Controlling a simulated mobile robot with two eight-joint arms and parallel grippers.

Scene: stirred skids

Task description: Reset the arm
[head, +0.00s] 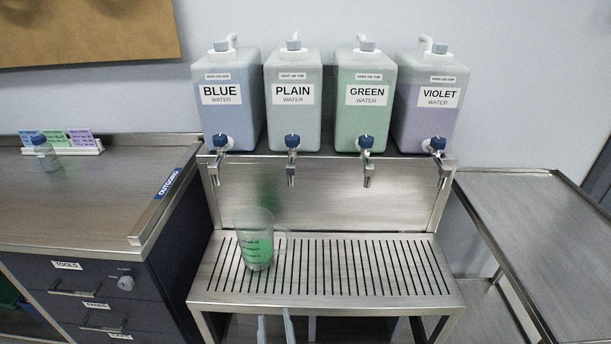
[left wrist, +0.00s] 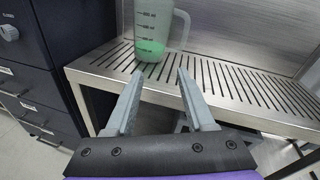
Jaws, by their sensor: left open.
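My left gripper (head: 275,328) shows only as two fingertips at the bottom edge of the head view. In the left wrist view the left gripper (left wrist: 160,105) is open and empty, with its two fingers apart, in front of the slatted shelf (left wrist: 225,85). A clear measuring jug (left wrist: 150,30) stands upright on the shelf, beyond the fingers and apart from them. In the head view the jug (head: 254,240) holds some green liquid at its bottom and stands on the left part of the slatted shelf (head: 330,289). My right gripper is not in view.
Containers labelled blue (head: 228,120), plain (head: 292,122), green (head: 362,120) and violet (head: 428,120) stand above the shelf, with taps overhanging it. A counter (head: 90,190) with drawers is left, a bare metal table (head: 540,225) right. The shelf's right part is clear.

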